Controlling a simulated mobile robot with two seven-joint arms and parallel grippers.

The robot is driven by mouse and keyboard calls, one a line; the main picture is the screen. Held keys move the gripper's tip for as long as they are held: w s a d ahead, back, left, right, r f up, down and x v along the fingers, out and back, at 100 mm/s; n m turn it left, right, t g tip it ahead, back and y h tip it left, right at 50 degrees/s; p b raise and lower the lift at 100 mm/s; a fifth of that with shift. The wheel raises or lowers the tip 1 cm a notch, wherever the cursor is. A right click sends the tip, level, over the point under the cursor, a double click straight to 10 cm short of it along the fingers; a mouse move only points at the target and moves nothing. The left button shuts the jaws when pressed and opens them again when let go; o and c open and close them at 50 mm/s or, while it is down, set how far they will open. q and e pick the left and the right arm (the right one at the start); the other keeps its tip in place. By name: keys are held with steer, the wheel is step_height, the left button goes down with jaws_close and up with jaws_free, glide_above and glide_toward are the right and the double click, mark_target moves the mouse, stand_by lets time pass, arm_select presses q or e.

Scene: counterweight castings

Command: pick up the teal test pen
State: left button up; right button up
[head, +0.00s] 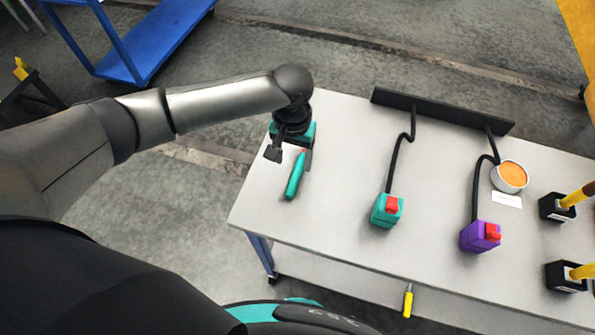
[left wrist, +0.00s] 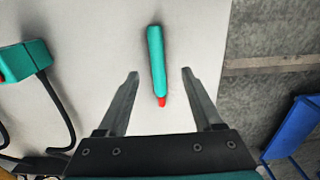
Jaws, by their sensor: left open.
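The teal test pen (head: 295,177) lies on the left part of the white table (head: 340,180), its red tip towards my left gripper. My left gripper (head: 291,156) hangs over the table at the pen's tip end, with the arm coming in from the left. In the left wrist view the pen (left wrist: 156,60) lies beyond and between the two open fingers of the left gripper (left wrist: 160,74), with the red tip nearest the palm. The fingers look empty. Whether they are at the pen's height I cannot tell. My right gripper is not in view.
A teal box with a red top (head: 387,210) and a purple box with a red top (head: 480,236) stand to the right, with black cables to a dark bar (head: 440,110). An orange-filled bowl (head: 510,176) and yellow-handled tools in black holders (head: 558,207) stand further right.

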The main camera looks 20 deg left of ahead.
mark_target(295, 176)
arm_select(q)
steer(key=shift+s+d+f, duration=0.1)
steer(key=shift+f, duration=1.5)
steer(key=shift+s+d+f, duration=0.1)
steer(key=shift+f, duration=1.45)
steer(key=shift+w, duration=0.1)
jaws_close()
